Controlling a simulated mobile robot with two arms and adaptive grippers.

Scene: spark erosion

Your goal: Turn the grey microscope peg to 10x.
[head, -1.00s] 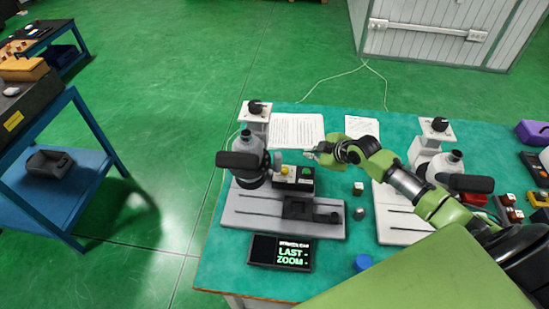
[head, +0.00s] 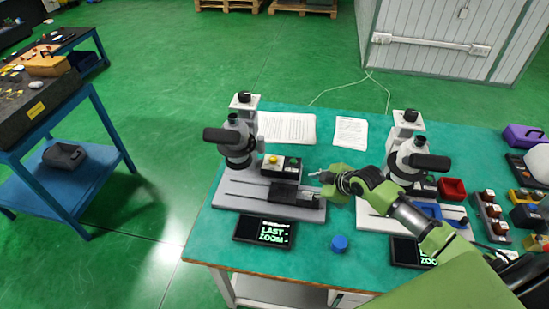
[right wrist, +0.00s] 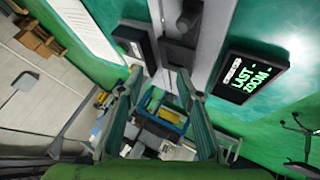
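Two microscopes stand on the teal table: the left microscope (head: 237,150) and the right microscope (head: 398,165), both with grey-white bodies and dark heads. I cannot make out the grey peg on either. My right gripper (head: 320,175) is above the right end of the left microscope's base plate (head: 240,190), apart from the microscope body. In the right wrist view the fingers of my right gripper (right wrist: 160,76) stand apart with nothing held between them. The left display (head: 263,232) reads "LAST ZOOM"; a similar display shows in the right wrist view (right wrist: 255,76). My left gripper is out of view.
A black box with a yellow button (head: 272,160) sits beside the left microscope. A blue round thing (head: 339,243) lies in front. White papers (head: 286,127) lie behind. A red bin (head: 452,188) and small blocks crowd the right. A blue cart (head: 60,190) stands left across open floor.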

